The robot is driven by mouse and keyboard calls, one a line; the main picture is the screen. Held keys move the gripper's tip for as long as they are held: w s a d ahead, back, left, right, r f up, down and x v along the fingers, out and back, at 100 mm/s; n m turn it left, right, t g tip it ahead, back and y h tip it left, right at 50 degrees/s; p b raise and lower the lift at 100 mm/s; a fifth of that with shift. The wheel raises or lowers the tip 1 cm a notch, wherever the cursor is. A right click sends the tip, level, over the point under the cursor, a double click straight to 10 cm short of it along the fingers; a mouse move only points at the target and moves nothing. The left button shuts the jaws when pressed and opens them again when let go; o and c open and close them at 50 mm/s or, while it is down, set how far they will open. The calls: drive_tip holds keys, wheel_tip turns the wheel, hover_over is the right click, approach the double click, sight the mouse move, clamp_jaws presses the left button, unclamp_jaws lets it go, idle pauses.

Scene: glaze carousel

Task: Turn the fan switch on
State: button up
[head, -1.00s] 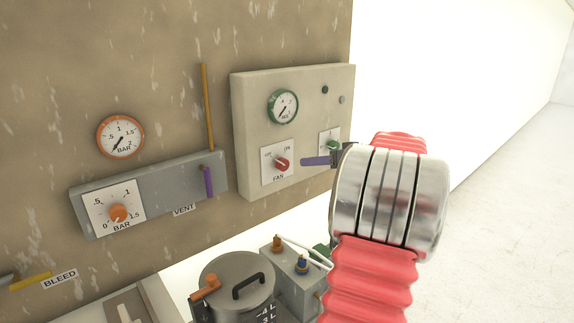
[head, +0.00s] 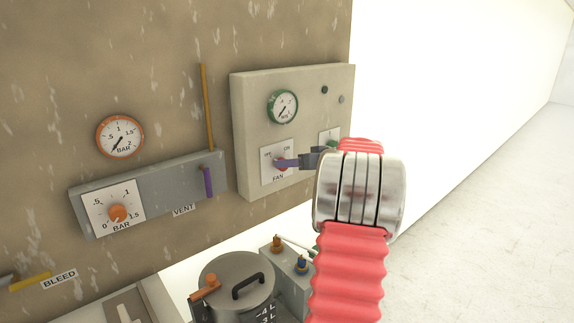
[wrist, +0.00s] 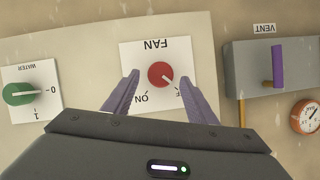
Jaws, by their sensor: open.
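The fan switch (wrist: 160,75) is a red round knob with a pale pointer on a white plate marked FAN, OFF and ON. In the wrist view, which shows it upside down, the pointer is toward the partly hidden OFF mark. My gripper (wrist: 160,80) is open, with one purple finger on each side of the knob and a gap to each. In the head view my gripper (head: 280,163) is in front of the fan plate (head: 268,178) and covers much of the knob. I cannot tell how far the fingertips are from the panel.
A green water knob (wrist: 20,93) sits beside the fan plate. The beige panel (head: 245,100) carries a green gauge (head: 283,107). To its left are a purple vent lever (head: 208,182) and an orange bar knob (head: 118,213). A lidded pot (head: 236,270) stands below.

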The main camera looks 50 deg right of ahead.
drive_tip(key=shift+x, duration=1.25)
drive_tip(key=shift+c, duration=0.4)
drive_tip(key=c, duration=0.9)
drive_tip(key=shift+d, duration=0.1)
drive_tip(key=shift+c, duration=0.4)
